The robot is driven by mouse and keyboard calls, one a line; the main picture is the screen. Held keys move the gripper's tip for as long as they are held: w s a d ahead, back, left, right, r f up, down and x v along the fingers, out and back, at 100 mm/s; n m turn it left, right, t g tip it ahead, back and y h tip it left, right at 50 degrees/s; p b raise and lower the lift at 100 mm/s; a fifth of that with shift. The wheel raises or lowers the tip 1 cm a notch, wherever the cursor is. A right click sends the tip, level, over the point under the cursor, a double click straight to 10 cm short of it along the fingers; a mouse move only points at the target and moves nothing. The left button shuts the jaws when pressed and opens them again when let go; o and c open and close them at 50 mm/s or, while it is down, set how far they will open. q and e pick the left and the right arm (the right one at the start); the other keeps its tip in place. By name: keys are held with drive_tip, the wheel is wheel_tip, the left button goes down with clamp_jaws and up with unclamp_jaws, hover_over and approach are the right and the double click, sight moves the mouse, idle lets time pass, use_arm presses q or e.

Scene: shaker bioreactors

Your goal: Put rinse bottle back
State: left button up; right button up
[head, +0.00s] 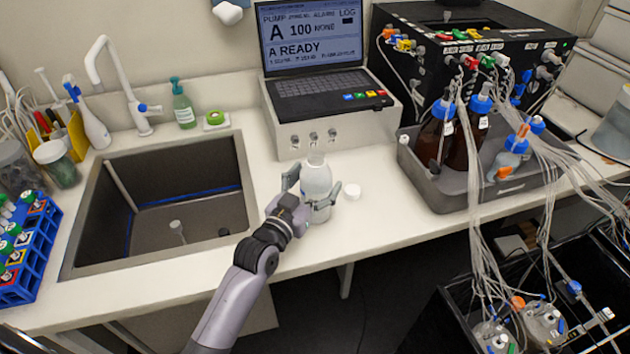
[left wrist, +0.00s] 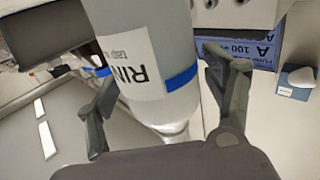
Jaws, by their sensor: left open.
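The rinse bottle (head: 317,178) is a pale, translucent bottle standing upright on the white counter, to the right of the sink. In the left wrist view the bottle (left wrist: 145,60) fills the middle, with a white label reading "RIN" and a blue band. My left gripper (head: 313,188) is around the bottle, one finger on each side. In the left wrist view the gripper (left wrist: 163,105) is open, with gaps visible beside the bottle. My right gripper is not in view.
The sink (head: 85,215) lies left of the bottle. A laptop (head: 318,50) sits on a white pump box (head: 340,128) behind it. A grey tray (head: 450,190) of blue-capped bottles with tubing stands at the right. A blue tube rack (head: 35,250) is at far left.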

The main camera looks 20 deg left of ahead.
use_arm(q)
drive_tip(key=shift+r, duration=0.2)
drive_tip(key=s+a+b, duration=0.2)
drive_tip(key=s, duration=0.9)
drive_tip(key=shift+s+a, duration=0.15)
drive_tip(key=shift+s, duration=0.25)
drive_tip(key=shift+f, duration=0.1)
